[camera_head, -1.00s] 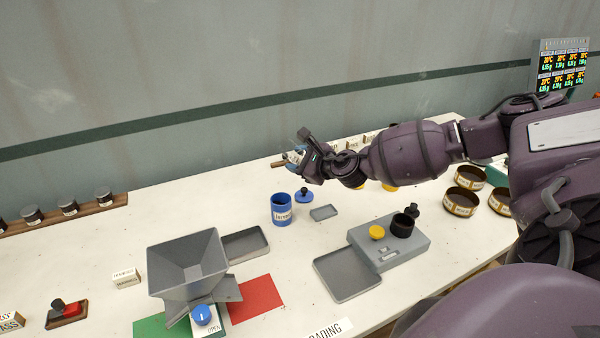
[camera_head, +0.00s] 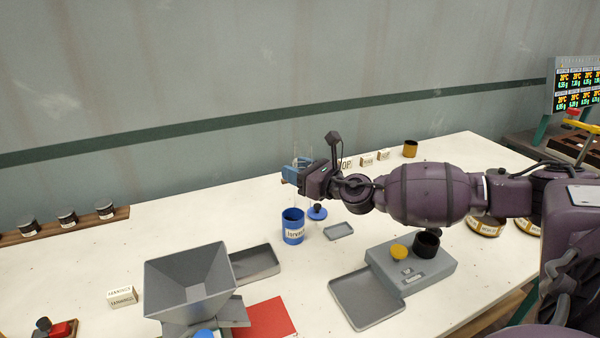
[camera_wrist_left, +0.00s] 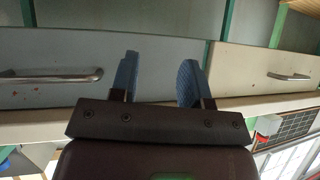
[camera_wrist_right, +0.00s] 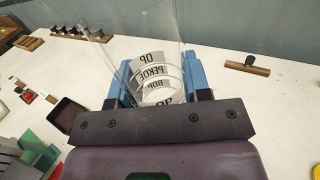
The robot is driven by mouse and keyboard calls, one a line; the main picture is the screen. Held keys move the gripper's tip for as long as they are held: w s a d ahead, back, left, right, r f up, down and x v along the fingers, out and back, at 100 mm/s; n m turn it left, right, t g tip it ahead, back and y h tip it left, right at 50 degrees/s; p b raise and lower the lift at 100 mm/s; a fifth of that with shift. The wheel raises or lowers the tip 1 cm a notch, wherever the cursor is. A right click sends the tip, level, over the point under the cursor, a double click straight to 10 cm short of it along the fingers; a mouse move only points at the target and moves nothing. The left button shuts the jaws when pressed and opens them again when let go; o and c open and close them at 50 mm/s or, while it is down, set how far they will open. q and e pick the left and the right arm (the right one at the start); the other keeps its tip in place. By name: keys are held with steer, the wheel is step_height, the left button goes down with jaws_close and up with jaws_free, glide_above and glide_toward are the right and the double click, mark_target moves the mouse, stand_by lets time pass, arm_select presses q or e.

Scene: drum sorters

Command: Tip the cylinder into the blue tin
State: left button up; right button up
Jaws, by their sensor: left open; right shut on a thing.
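My right gripper (camera_head: 297,172) is shut on a clear glass cylinder (camera_head: 301,152), held above the table behind the blue tin. In the right wrist view the clear cylinder (camera_wrist_right: 157,40) stands between the blue fingers (camera_wrist_right: 155,88); lettering such as PEKOE shows on or through it. Its contents cannot be made out. The blue tin (camera_head: 292,229) stands upright and open on the table, with a pale label. A blue lid with a dark knob (camera_head: 317,212) lies beside it. My left gripper (camera_wrist_left: 157,75) is open and empty, in front of drawer fronts; it is outside the head view.
A grey hopper (camera_head: 190,282) and grey tray (camera_head: 255,263) stand left of the tin. A small tray (camera_head: 339,231) lies to its right, before a grey scale-like device (camera_head: 425,268) and flat tray (camera_head: 366,300). White label blocks (camera_head: 367,159) stand at the back.

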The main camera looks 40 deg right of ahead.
mark_target(298, 156)
steer(key=r, duration=0.1)
steer(key=r+p, duration=0.1)
steer(key=r, duration=0.1)
steer(key=shift+s+r, duration=0.25)
steer(key=shift+r, duration=0.15)
steer(key=shift+w+p, duration=0.1)
steer(key=shift+p, duration=0.35)
steer(key=shift+f, duration=0.1)
arm_select(q)
steer(key=shift+s+a+r, duration=0.15)
steer(key=shift+s, duration=0.4)
steer(key=shift+s+a+r, duration=0.1)
steer(key=shift+s+a, duration=0.05)
steer(key=shift+s, duration=0.35)
